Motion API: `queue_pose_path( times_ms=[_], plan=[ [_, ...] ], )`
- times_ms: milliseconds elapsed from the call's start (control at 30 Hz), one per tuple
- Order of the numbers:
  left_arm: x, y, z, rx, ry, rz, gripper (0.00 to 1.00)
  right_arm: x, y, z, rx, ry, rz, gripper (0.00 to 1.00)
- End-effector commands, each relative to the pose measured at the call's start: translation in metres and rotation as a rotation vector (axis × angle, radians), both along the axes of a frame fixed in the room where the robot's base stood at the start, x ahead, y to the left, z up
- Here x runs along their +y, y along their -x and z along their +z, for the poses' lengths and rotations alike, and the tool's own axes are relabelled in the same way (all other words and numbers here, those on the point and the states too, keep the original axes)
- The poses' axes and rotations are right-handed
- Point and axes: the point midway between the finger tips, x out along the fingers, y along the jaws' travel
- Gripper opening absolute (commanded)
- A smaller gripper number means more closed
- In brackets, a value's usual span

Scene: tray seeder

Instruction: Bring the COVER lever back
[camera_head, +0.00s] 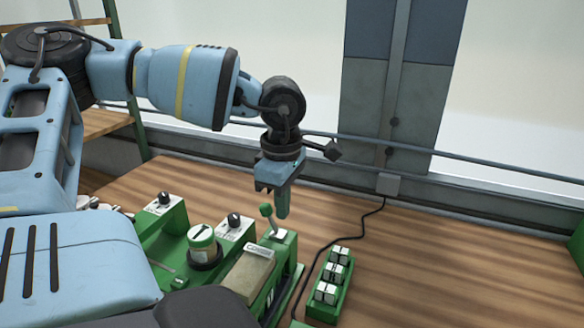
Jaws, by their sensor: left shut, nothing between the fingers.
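The COVER lever (267,213) has a green ball knob on a thin light shaft. It stands on a white plate on the green seeder (283,252) and leans toward the upper left in the picture. A small label reading COVER lies just left of its base. My left gripper (282,212) hangs pointing down, shut and empty, with its fingertips just right of the knob. I cannot tell whether the fingers touch the lever. My right gripper is not in view.
Black dials (234,220) on white plates and a round cream-and-green pot (201,238) sit left of the lever. The wooden bench is clear farther right.

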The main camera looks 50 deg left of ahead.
Motion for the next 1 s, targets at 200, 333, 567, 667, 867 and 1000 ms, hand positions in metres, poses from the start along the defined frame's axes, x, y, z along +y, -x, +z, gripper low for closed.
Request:
queue_pose_path(
  times_ms=[200, 333, 567, 667, 867, 1000],
  plan=[
    [-0.002, -0.002, 0.013, -0.003, 0.002, 0.001, 0.0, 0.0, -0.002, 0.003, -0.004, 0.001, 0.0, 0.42],
    [-0.003, -0.002, 0.019, -0.004, 0.0, 0.002, 0.0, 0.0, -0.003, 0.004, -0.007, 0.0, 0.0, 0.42],
    [-0.005, -0.004, 0.031, -0.005, 0.001, 0.001, 0.0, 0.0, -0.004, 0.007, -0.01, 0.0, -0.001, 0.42],
    [-0.006, -0.004, 0.036, -0.005, 0.001, 0.001, 0.0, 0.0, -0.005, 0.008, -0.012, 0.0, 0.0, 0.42],
    [-0.008, -0.005, 0.046, -0.004, 0.0, 0.002, 0.0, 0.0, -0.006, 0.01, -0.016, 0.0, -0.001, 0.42],
    [-0.008, -0.005, 0.049, -0.004, 0.0, 0.001, 0.0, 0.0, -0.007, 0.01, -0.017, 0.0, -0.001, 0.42]
  ],
)
